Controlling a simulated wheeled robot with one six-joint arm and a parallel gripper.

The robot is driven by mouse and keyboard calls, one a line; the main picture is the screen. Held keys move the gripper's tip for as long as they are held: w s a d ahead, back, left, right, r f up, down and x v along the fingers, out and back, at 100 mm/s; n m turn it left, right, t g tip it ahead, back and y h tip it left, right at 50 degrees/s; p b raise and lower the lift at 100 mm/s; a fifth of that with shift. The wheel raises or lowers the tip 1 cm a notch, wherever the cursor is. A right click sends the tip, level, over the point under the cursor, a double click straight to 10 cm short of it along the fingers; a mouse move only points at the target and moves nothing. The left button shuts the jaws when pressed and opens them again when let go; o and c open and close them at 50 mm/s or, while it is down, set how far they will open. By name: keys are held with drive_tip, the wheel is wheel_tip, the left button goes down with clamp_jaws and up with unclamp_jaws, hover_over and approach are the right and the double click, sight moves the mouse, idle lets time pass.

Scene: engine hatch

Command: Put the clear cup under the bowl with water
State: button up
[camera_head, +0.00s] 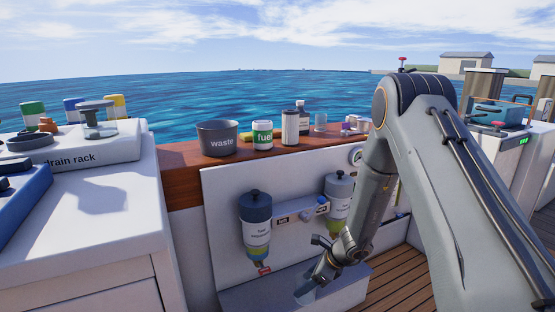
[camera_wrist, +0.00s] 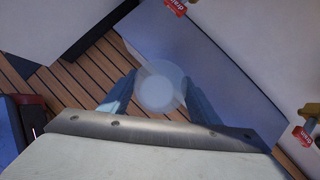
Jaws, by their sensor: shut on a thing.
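My gripper (camera_wrist: 160,98) is shut on the clear cup (camera_wrist: 161,84), seen from above as a pale round shape between the fingers. In the head view my gripper (camera_head: 308,287) is low in front of the white panel, by the grey-white step; the cup is hard to make out there. Two fuel separators hang on the panel, a left one (camera_head: 256,225) and a right one (camera_head: 338,198) partly behind my arm. The cup is right of the left bowl and lower.
Red drain tags (camera_wrist: 175,6) and (camera_wrist: 305,136) sit at opposite sides of the wrist view. A step (camera_head: 245,296) runs under the separators. A waste pot (camera_head: 217,139), fuel can (camera_head: 262,135) and bottles stand on the wooden ledge. A white counter (camera_head: 85,225) is at left.

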drive_tip(key=s+a+r+n+g, duration=0.2)
drive_tip(key=s+r+n+g, duration=0.55)
drive_tip(key=s+n, duration=0.45)
drive_tip(key=s+d+r+n+g+h, duration=0.2)
drive_tip(key=s+d+r+n+h, duration=0.5)
drive_tip(key=d+n, duration=0.45)
drive_tip(key=s+r+y+p, duration=0.1)
drive_tip(key=s+r+p, duration=0.2)
drive_tip(key=r+p, duration=1.1)
drive_tip(key=p, duration=1.1)
drive_tip(key=shift+d, duration=0.4)
drive_tip(key=shift+r, duration=0.1)
